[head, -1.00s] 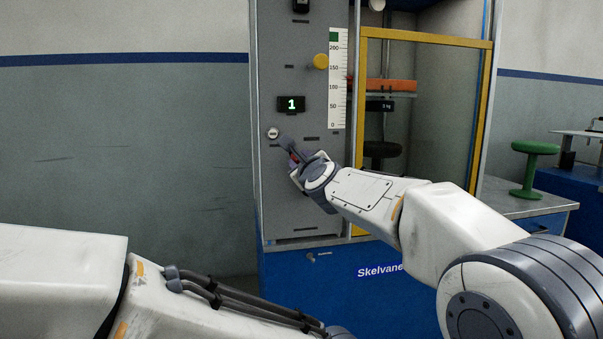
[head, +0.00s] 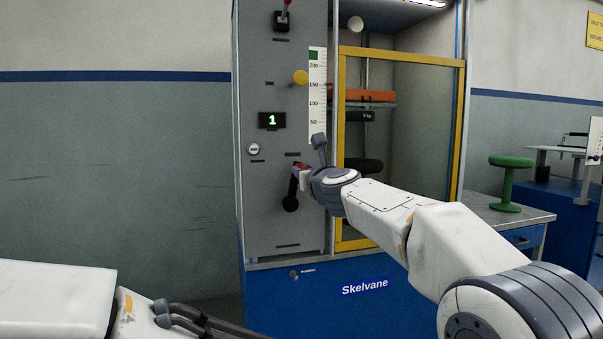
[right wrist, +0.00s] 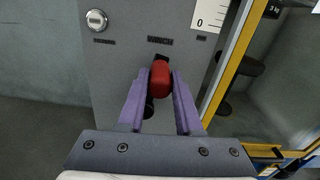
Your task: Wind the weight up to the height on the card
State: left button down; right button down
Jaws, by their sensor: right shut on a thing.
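In the head view a grey panel (head: 283,226) carries a black crank (head: 291,200) with a red grip, which shows in the right wrist view (right wrist: 161,78). My right gripper (head: 300,169) is shut on the red grip, above the crank's round black end; the right wrist view shows its purple fingers (right wrist: 160,88) on both sides. A white scale (head: 317,100) is marked up to 200, with a green patch on top. Behind the yellow-framed window hang an orange slab (head: 361,97) and a black block marked in kg (head: 357,116). I cannot make out a height card.
A green display (head: 272,120) reads 1. A yellow knob (head: 300,77), a round lock (head: 253,149) and a red-tipped lever (head: 283,19) sit on the panel. The yellow frame (head: 341,150) borders the panel's right side. A green stool (head: 508,183) stands at right.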

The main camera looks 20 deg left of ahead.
jog(key=shift+w+d+f, duration=0.1)
jog(key=shift+w+d, duration=0.1)
jog(key=shift+d, duration=0.1)
jog(key=c, duration=0.6)
grip_release()
jog(key=shift+a, duration=0.1)
jog(key=shift+s, duration=0.1)
jog(key=shift+s, duration=0.1)
jog(key=shift+s+f+b, duration=0.1)
jog(key=shift+s+b, duration=0.15)
jog(key=shift+b, duration=0.15)
jog(key=b+v, duration=0.5)
jog(key=v, duration=0.4)
jog(key=shift+s+d, duration=0.2)
jog(key=shift+d, duration=0.2)
